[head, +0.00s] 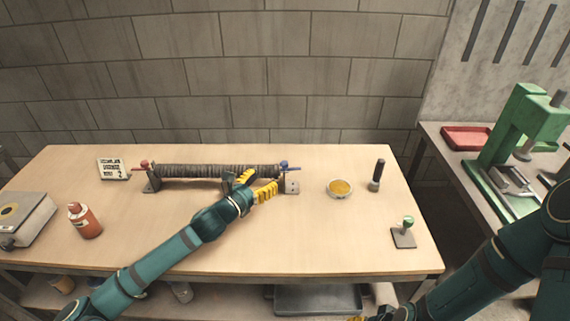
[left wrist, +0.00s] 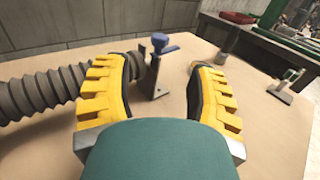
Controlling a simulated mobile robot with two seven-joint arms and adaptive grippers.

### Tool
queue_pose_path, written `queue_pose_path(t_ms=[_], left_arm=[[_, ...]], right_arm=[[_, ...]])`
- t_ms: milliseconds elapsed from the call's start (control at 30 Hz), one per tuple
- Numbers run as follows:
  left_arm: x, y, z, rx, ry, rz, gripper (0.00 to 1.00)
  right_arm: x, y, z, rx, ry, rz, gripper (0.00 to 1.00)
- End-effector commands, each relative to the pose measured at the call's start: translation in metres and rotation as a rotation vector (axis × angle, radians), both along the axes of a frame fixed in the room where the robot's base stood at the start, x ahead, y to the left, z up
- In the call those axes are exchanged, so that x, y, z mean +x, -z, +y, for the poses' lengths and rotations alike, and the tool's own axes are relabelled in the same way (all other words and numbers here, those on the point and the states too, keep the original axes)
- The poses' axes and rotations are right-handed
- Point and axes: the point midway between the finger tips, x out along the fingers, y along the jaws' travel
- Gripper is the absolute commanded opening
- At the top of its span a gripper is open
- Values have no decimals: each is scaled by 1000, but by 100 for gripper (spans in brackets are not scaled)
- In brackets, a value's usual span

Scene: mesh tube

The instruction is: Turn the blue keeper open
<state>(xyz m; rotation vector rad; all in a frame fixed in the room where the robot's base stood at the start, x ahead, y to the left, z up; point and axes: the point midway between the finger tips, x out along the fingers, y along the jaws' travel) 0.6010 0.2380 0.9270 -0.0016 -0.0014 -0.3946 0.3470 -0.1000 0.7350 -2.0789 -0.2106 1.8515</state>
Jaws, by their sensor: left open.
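The blue keeper (head: 287,163) sits on top of the bracket at the right end of the ribbed grey tube (head: 205,170). In the left wrist view the blue keeper (left wrist: 161,42) stands on its upright metal bracket (left wrist: 157,78), just beyond the fingertips. My left gripper (head: 258,184) is open and empty, in front of the tube's right end. Its yellow fingers (left wrist: 166,68) are spread, with the tube (left wrist: 40,95) passing behind the left finger. A red keeper (head: 144,165) is at the tube's left end. My right arm is at lower right; its gripper is barely visible at the bottom edge.
A round dish of yellow stuff (head: 340,188), a dark upright cylinder (head: 377,175) and a green-knobbed block (head: 404,235) stand to the right. An orange bottle (head: 85,221) and a sign (head: 113,169) are at left. The bench (head: 320,245) front is clear.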

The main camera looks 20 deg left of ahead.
Motion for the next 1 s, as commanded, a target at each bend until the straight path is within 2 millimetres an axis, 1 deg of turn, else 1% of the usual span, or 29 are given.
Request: queue_pose_path(t_ms=[33, 100, 300, 500, 667, 933, 967, 1000], left_arm=[[11, 1, -6, 0, 3, -1, 56], [24, 1, -11, 0, 2, 0, 56], [58, 1, -26, 2, 3, 0, 56], [81, 1, -35, 1, 2, 1, 56], [89, 0, -38, 1, 1, 1, 56], [89, 0, -38, 1, 1, 1, 56], [89, 0, -38, 1, 1, 1, 55], [89, 0, -38, 2, 1, 0, 41]], right_arm=[[1, 3, 0, 0, 0, -1, 47], [1, 5, 0, 0, 1, -3, 47], [2, 11, 0, -1, 1, -5, 47], [3, 14, 0, -1, 2, -8, 47], [3, 15, 0, -1, 2, -8, 47], [3, 15, 0, -1, 2, -8, 47], [3, 15, 0, -1, 2, -8, 47], [3, 15, 0, -1, 2, -8, 47]])
